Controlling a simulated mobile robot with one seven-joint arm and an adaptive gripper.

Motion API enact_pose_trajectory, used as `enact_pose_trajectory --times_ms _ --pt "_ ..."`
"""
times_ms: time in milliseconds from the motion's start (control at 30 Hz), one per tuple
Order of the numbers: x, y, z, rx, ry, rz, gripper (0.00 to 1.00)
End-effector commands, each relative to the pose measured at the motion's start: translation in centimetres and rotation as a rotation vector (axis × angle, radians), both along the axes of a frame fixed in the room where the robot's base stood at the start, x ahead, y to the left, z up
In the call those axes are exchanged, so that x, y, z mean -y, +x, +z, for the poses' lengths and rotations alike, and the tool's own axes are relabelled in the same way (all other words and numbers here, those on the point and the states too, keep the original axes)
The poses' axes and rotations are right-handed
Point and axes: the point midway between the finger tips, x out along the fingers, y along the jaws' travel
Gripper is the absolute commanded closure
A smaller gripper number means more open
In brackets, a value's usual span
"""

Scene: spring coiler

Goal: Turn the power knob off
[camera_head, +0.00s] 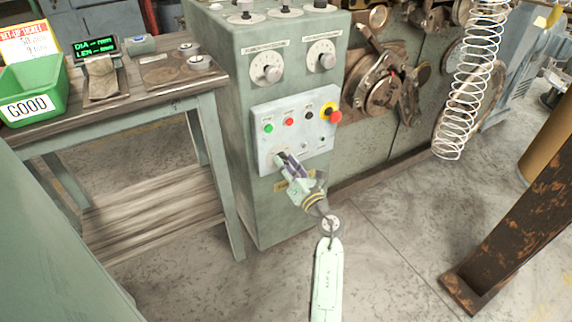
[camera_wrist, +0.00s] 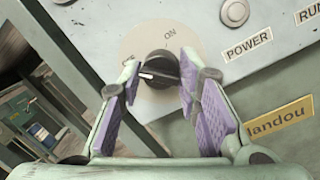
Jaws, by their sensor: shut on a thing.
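The power knob (camera_wrist: 160,69) is a small black rotary knob on a round pale plate (camera_wrist: 184,38) marked ON and OFF. Its white mark points left in the wrist view, close to the OFF lettering. A POWER label (camera_wrist: 248,47) is to its right. My gripper (camera_wrist: 158,72) is shut on the knob, with one purple-padded finger on each side. In the head view my gripper (camera_head: 281,160) reaches the lower left of the pale button panel (camera_head: 263,153) and hides most of the knob.
The panel also has a green button (camera_head: 268,128), a red button (camera_head: 289,122), a black button and a red emergency stop (camera_head: 335,117) on yellow. A bench (camera_head: 130,98) with a green GOOD bin (camera_head: 33,90) stands left. A coiled spring (camera_head: 472,80) hangs at right.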

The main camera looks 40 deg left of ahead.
Motion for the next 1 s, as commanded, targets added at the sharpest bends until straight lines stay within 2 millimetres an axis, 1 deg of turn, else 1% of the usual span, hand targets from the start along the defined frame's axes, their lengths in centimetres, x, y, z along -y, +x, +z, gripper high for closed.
enact_pose_trajectory --times_ms 33,300,567,667,767,1000 --pt "0.1 0.1 -0.2 0.0 -0.002 -0.003 0.67" --pt "0.1 0.1 -0.1 -0.001 -0.001 -0.002 0.5" --pt "0.1 0.0 0.0 0.0 0.0 -0.001 0.5" --pt "0.5 -0.1 -0.1 -0.001 0.0 -0.002 0.5" --pt "1.7 -0.6 -0.3 -0.002 0.0 -0.003 0.5" --pt "6.4 -2.5 -0.9 -0.003 0.001 -0.005 0.5"
